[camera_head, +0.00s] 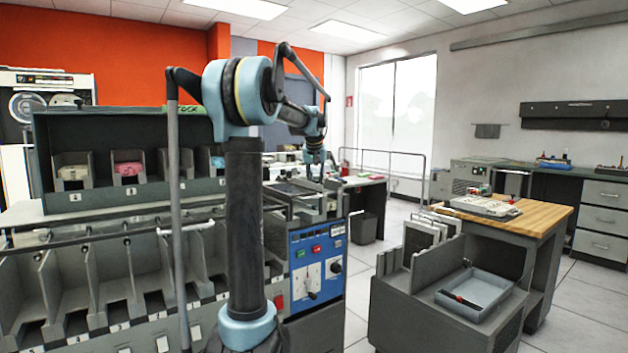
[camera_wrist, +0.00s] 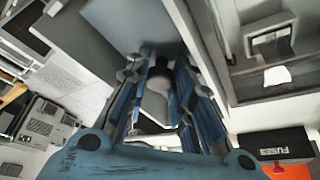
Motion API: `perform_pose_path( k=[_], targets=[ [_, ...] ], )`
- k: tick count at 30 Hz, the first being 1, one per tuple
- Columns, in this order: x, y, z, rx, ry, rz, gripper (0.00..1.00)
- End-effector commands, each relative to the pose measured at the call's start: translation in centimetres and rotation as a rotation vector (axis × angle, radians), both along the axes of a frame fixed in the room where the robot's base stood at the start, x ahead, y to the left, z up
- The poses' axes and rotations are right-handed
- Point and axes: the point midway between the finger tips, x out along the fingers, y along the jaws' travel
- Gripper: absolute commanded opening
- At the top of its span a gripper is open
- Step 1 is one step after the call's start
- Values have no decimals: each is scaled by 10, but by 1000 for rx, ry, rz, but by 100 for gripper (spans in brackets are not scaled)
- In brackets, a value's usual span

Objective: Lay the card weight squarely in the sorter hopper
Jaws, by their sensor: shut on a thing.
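My gripper (camera_head: 316,158) hangs at the end of my arm over the sorter's right end, small in the head view. In the wrist view its blue fingers (camera_wrist: 165,95) are shut on the card weight (camera_wrist: 163,78), whose dark rounded grip shows between them. Much of the weight is hidden by the fingers, so its squareness is hard to judge. The sorter hopper (camera_head: 303,197) appears to be the metal-railed bay on top of the sorter's right end, below my gripper. I cannot tell whether the weight touches it.
The sorter's blue control panel (camera_head: 318,268) faces front below the bay. A row of pockets (camera_head: 95,285) runs left. A grey cart with a tray (camera_head: 474,293) and a wood-topped bench (camera_head: 540,218) stand right. A black fuses box (camera_wrist: 273,146) shows in the wrist view.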

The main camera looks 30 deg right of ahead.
Motion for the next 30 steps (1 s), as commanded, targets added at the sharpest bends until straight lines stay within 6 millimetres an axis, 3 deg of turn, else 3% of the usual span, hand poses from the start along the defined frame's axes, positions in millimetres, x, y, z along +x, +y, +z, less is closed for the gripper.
perform_pose_path(
  k=[12, 26, 27, 29, 30],
  targets=[
    [0, 0, -22, 0, 0, 0, 0],
    [0, 3, -29, 4, 3, 4, 0],
    [-1, 3, -29, 4, 4, 4, 26],
    [-1, 3, -29, 4, 4, 4, 40],
    [0, 4, -29, 5, 4, 4, 42]
  ],
)
